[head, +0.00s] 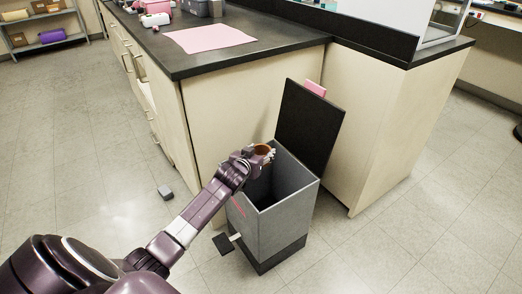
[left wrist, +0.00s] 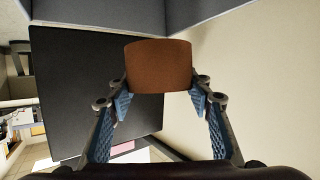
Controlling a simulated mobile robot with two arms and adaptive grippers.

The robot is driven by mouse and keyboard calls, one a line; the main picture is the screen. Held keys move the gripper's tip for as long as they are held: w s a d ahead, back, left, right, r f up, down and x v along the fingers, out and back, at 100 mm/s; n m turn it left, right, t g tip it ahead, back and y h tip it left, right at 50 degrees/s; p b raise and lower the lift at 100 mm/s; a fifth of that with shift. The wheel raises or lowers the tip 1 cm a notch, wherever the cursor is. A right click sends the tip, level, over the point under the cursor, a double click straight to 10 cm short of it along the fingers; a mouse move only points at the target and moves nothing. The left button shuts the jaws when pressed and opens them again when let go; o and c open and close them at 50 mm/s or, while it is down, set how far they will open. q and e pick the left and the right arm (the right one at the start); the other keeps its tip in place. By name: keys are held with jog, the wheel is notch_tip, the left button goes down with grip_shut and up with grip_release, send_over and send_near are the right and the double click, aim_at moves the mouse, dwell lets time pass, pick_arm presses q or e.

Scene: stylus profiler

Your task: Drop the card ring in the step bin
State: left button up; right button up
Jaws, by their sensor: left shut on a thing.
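The card ring (head: 264,149) is a short brown tube. My left gripper (head: 268,154) is shut on it and holds it up by the back left rim of the step bin (head: 288,217). In the left wrist view the ring (left wrist: 158,67) sits between the two fingertips. The bin is a grey box with a dark base, and its black lid (head: 309,128) stands open at the back. The dark inside shows; I cannot tell whether the ring is fully over the opening. My right gripper is not in view.
A cream cabinet (head: 240,110) with a black worktop (head: 285,42) stands close behind the bin. A pink sheet (head: 210,38) lies on the worktop. The bin's pedal (head: 224,244) is at the front.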

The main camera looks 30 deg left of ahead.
pick_arm(q)
jog(key=shift+f, duration=0.15)
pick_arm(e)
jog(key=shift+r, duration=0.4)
pick_arm(q)
jog(key=o, duration=1.8)
jog(key=shift+c, duration=0.2)
jog(key=v, duration=1.2)
jog(key=shift+f, duration=0.1)
